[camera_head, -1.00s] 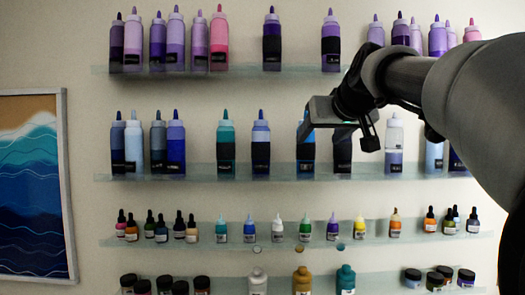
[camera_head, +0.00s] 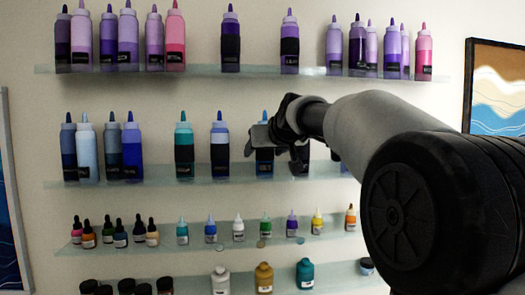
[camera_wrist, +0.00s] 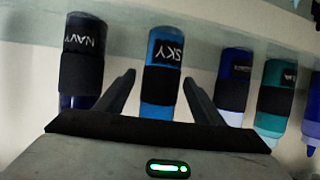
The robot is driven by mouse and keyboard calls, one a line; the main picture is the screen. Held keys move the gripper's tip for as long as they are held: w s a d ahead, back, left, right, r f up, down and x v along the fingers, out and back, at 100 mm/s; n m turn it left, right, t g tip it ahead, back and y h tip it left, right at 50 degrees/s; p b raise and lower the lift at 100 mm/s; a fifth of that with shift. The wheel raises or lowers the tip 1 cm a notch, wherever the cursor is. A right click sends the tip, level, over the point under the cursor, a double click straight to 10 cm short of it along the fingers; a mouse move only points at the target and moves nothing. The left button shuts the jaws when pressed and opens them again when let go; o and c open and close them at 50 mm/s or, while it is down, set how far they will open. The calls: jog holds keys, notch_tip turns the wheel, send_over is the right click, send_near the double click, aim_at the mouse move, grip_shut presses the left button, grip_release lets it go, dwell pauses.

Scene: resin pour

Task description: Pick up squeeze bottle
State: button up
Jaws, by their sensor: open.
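Squeeze bottles stand upright on the shelves. A bright blue one labelled SKY (camera_head: 264,166) is on the second shelf, its upper part partly hidden by my gripper (camera_head: 257,141). In the wrist view, which is upside down, the SKY bottle (camera_wrist: 161,65) with its dark band appears between my two open fingers (camera_wrist: 158,84). A gap shows on each side of it, and I cannot tell how deep it sits between them. A dark NAVY bottle (camera_wrist: 80,62) is just outside the left finger. A blue and white bottle (camera_wrist: 232,85) is just outside the right finger.
A teal bottle (camera_head: 184,150) stands further left on the same shelf (camera_head: 150,182). Purple and pink bottles fill the shelf above (camera_head: 200,71). Small dropper bottles stand on the shelf below (camera_head: 340,232). A framed wave picture (camera_head: 494,90) hangs at right.

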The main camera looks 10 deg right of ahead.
aim_at(265, 121)
jog(key=c, duration=1.3)
jog(key=shift+r, duration=0.1)
jog(key=shift+s+r, duration=0.2)
jog(key=shift+r, duration=0.4)
notch_tip(265, 121, up, 2)
jog(key=shift+r+p, duration=0.25)
jog(key=shift+p, duration=0.9)
jog(key=shift+r+b, duration=0.3)
jog(key=shift+r, duration=0.05)
notch_tip(265, 121, up, 2)
jog(key=shift+s+r+b, duration=0.15)
jog(key=shift+r+b, duration=0.05)
jog(key=shift+b, duration=0.15)
jog(key=s+b, duration=1)
jog(key=s, duration=0.9)
jog(key=shift+s, duration=0.2)
